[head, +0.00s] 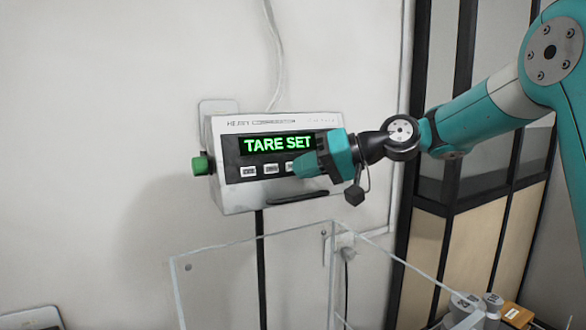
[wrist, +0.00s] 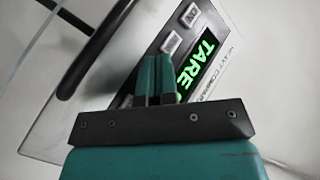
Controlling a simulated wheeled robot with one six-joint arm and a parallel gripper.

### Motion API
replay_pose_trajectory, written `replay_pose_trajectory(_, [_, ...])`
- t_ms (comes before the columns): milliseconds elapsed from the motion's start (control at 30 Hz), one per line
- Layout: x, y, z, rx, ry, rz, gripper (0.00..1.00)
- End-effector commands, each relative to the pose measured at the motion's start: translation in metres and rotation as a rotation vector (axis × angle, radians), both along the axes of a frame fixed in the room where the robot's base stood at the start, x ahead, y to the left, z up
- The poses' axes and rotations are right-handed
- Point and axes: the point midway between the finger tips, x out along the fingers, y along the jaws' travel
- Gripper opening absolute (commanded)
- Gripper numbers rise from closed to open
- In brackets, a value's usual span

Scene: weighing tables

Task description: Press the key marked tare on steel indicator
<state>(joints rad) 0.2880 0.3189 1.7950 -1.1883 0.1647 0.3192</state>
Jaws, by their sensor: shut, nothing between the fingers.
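The steel indicator (head: 233,191) is a silver box mounted on the wall, with a dark front panel and a row of small pale keys. Its green display (head: 277,143) reads "TARE SET". My gripper (head: 304,165) is shut and empty, its fingertips at the key row on the panel's right part, hiding the keys there. In the wrist view the closed fingers (wrist: 157,80) reach the panel beside the display (wrist: 196,65), which is partly covered. I cannot tell which key lies behind the fingertips, or whether they touch it.
A green knob (head: 201,165) sticks out of the indicator's left side. Below stands a clear-walled enclosure (head: 250,275). Small weights (head: 466,301) and an orange block (head: 516,315) are at lower right. A dark-framed cabinet (head: 455,190) stands at right.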

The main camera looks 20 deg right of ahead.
Motion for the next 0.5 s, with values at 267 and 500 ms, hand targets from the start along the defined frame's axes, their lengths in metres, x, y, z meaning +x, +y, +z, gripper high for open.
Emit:
replay_pose_trajectory(267, [-0.001, 0.0, 0.0, 0.0, 0.001, 0.0, 0.0])
replay_pose_trajectory(500, [-0.015, -0.003, 0.004, 0.0, -0.002, -0.002, 0.0])
